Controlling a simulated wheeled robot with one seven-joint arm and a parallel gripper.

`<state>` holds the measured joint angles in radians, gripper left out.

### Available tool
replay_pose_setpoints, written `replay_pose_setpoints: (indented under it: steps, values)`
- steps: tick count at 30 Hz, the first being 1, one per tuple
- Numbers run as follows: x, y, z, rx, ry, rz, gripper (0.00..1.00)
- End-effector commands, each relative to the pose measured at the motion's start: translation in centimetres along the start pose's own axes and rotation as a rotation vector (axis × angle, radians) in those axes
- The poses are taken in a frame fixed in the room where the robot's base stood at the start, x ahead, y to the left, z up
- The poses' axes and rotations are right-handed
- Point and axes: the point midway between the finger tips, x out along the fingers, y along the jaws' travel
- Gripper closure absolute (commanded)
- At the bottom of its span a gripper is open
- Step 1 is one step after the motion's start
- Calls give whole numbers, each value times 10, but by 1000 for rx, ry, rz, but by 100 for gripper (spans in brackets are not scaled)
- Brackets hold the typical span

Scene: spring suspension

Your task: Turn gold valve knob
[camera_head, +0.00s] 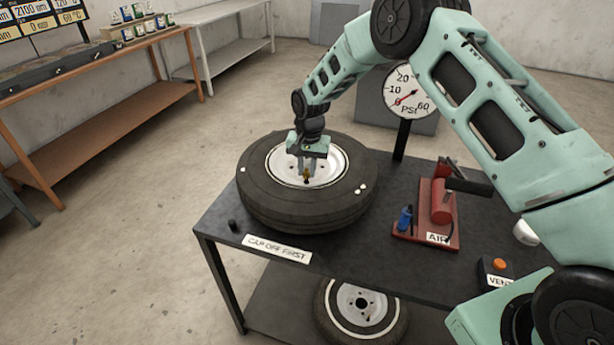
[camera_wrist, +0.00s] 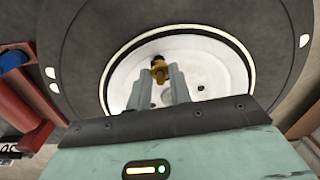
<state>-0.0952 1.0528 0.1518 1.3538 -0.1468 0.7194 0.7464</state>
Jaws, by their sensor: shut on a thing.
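The gold valve knob (camera_head: 307,179) sits at the white wheel hub (camera_head: 332,160) of the tire (camera_head: 306,216) lying flat on the dark table. In the wrist view the knob (camera_wrist: 159,74) shows between my fingertips, with a small dark part just beyond it. My gripper (camera_head: 306,172) points down over the hub, its fingers shut on the knob. In the wrist view my gripper (camera_wrist: 161,78) covers the knob's sides, and I cannot tell how far the knob is turned.
A small black cap (camera_head: 232,226) and a "CAP OFF FIRST" label (camera_head: 277,248) lie at the table's front left. A red air pump (camera_head: 441,204), an orange vent button (camera_head: 499,265) and a pressure gauge (camera_head: 405,93) are to the right. Another wheel (camera_head: 361,305) is below.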

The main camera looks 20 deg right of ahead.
Motion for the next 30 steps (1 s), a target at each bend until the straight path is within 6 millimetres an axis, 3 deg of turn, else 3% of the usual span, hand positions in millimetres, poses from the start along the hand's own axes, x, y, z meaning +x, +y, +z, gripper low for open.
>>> replay_pose_setpoints:
  steps: [15,30]
  values:
    - [0,-2,-1,-384,-15,-1,100]
    - [-1,-1,-1,-484,-19,-1,100]
